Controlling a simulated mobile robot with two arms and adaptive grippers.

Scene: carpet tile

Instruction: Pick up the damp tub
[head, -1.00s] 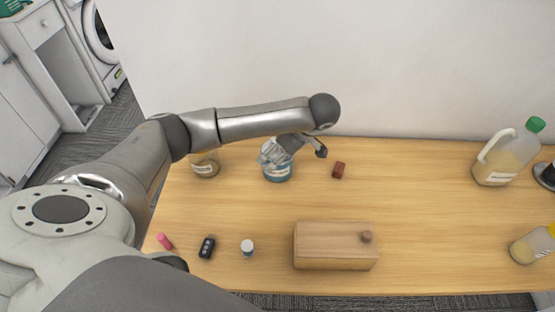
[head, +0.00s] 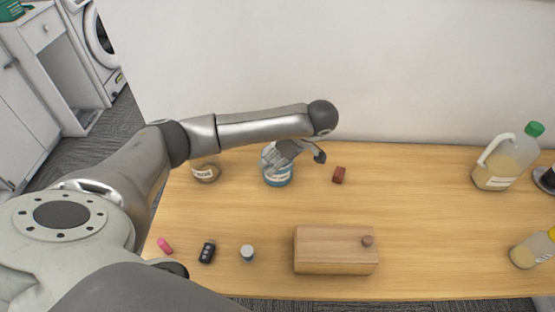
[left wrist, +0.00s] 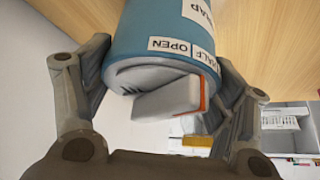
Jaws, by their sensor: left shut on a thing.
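The damp tub is a blue tub (head: 279,181) with white labels, near the back edge of the wooden table. It also shows large in the left wrist view (left wrist: 150,35), between the two fingers. My left gripper (head: 283,158) is shut on the tub from above, and its fingers hide part of the tub's upper side. In the left wrist view the gripper (left wrist: 165,90) has one finger on each side of the tub. I cannot tell whether the tub is clear of the tabletop. My right gripper is not in view.
A labelled jar (head: 206,173) stands left of the tub, and a dark red block (head: 339,175) lies to its right. A wooden box (head: 335,255) is in front. A pink item (head: 165,246), a black fob (head: 207,251) and a small capped bottle (head: 247,254) lie front left. A jug (head: 505,165) stands right.

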